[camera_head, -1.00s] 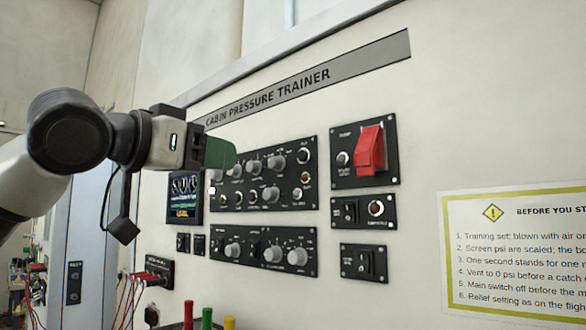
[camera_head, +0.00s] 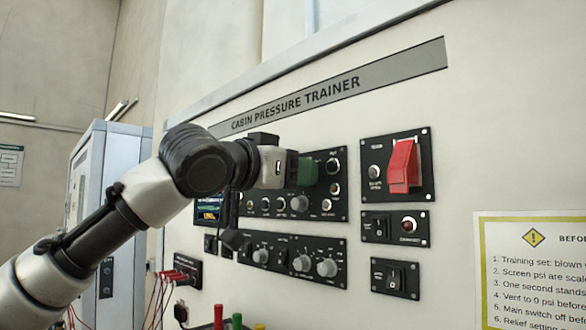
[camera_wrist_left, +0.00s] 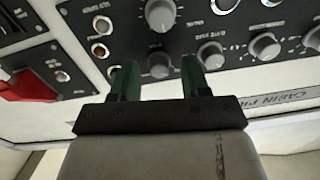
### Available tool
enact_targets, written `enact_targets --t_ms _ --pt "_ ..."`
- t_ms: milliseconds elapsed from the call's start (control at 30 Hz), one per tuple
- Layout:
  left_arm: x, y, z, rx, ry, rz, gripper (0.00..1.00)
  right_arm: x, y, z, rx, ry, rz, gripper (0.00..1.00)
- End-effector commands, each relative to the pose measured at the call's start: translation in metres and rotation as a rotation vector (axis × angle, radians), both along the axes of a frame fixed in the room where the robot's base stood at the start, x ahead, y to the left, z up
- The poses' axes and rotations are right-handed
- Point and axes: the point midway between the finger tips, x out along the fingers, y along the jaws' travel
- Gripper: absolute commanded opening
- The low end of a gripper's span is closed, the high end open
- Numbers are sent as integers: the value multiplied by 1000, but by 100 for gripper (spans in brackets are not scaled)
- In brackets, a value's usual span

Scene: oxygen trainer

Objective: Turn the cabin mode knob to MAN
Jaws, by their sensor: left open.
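The trainer's upper knob panel (camera_head: 342,211) carries rows of grey knobs, and the lower panel (camera_head: 290,282) has several more. I cannot read which knob is the cabin mode knob or where MAN is. My left gripper (camera_head: 308,172) is in front of the upper panel and hides part of its top row. In the left wrist view the two green fingers (camera_wrist_left: 159,80) are open and apart. I cannot tell whether the fingers touch the panel. My right gripper is not in view.
A red guarded switch (camera_head: 403,167) is right of the upper panel, with small switch panels (camera_head: 395,228) below. A screen (camera_head: 209,210) is partly hidden by my arm. Red leads (camera_head: 178,275) hang at lower left. A notice (camera_head: 535,270) is at right.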

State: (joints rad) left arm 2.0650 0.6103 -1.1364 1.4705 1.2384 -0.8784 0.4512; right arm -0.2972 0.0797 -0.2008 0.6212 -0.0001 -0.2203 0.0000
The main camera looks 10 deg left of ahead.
Motion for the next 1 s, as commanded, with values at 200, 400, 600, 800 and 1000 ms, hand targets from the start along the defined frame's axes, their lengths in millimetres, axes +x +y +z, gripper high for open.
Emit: enact_targets --t_ms 200,400,600,800,1000 --pt "0 0 0 0 0 0 33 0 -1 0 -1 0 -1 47" --pt "0 0 0 0 0 0 2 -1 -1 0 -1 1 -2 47" --pt "0 0 0 6 -4 0 0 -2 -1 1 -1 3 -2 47" --pt "0 0 2 53 -34 0 0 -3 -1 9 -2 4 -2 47" --pt "0 0 3 160 -104 -1 0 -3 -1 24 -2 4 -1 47"
